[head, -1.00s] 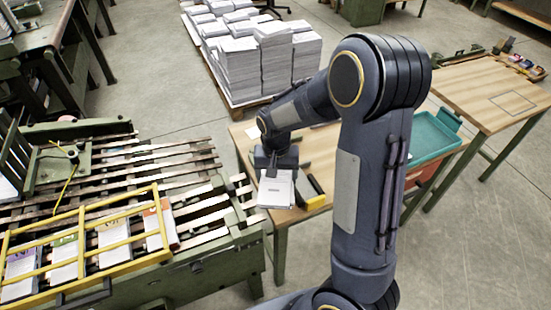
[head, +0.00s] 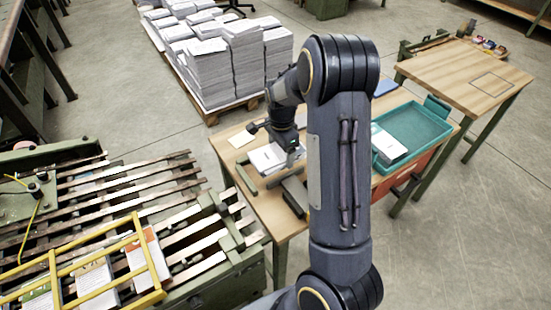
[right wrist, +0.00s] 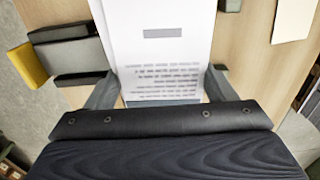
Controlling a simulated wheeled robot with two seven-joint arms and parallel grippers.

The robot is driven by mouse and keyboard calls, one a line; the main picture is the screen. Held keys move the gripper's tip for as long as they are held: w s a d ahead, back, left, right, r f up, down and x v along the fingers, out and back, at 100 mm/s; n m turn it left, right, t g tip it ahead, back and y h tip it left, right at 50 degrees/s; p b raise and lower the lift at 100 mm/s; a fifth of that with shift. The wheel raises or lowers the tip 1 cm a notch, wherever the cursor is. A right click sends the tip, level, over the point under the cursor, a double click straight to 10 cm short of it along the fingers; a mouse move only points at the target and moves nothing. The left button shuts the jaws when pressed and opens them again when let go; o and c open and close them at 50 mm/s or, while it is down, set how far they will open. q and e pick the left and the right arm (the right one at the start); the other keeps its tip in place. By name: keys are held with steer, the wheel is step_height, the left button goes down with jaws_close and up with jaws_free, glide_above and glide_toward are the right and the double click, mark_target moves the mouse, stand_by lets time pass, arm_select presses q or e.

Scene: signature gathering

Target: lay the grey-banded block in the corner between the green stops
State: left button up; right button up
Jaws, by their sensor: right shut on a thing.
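The grey-banded block (head: 268,158) is a white printed stack at the left part of the wooden table, close to its top. In the right wrist view (right wrist: 160,55) it shows a small grey label, text lines and a grey band nearest my gripper. My right gripper (right wrist: 160,92) is shut on this end, a finger on each side; in the head view it shows (head: 288,150). Contact with the stops cannot be told. My left gripper is out of view.
A dark tool (head: 295,196) lies near the front edge; its yellow end (right wrist: 28,63) shows in the wrist view. A teal tray (head: 430,118) holding a white block (head: 388,146) stands at right. A slatted bench with a yellow frame (head: 100,255) is at left.

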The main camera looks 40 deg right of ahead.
mark_target(276, 145)
steer(key=w+f, duration=0.2)
steer(key=f, duration=0.1)
steer(key=shift+w+d, duration=0.2)
steer(key=shift+w, duration=0.15)
step_height(276, 145, down, 3)
steer(key=shift+w+f, duration=0.1)
steer(key=shift+f, duration=0.2)
steer(key=o, duration=1)
steer(key=shift+c, duration=0.2)
